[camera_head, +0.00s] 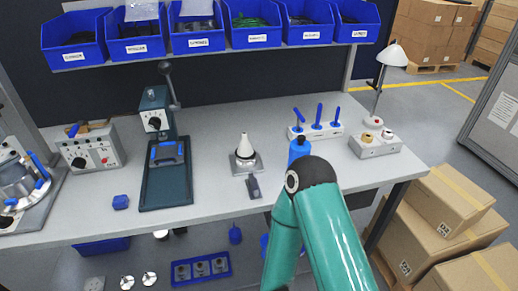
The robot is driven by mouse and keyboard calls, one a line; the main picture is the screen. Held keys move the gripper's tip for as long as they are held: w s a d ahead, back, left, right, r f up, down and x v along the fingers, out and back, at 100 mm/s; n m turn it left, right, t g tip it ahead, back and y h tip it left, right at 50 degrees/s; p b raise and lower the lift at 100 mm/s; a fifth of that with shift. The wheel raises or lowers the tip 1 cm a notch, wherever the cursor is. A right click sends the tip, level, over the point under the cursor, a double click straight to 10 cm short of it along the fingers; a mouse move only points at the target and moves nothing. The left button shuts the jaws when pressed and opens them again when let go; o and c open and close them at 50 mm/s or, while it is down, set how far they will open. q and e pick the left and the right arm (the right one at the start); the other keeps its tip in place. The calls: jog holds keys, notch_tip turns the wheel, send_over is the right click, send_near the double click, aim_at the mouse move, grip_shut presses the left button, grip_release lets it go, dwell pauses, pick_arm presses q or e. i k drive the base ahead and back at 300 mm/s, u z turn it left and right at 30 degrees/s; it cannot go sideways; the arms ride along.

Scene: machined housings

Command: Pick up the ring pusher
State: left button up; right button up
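I cannot tell for certain which thing is the ring pusher. A white cone (244,147) stands upright on a grey block (240,165) near the middle of the workbench. A small dark grey piece (254,188) lies just in front of it, near the bench's front edge. Several blue-handled tools (318,115) stand in a white holder (315,131) to the right. My teal right arm rises from the bottom, right of centre, and covers part of the bench edge.
A lamp (391,56) and a white block with round parts (375,146) are at the right. Blue bins (198,42) hang above.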

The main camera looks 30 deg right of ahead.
aim_at(299, 147)
jog(key=u, duration=0.1)
jog(key=k, duration=1.05)
jog(key=z, duration=1.3)
jog(key=i, duration=0.95)
jog(key=z, duration=0.1)
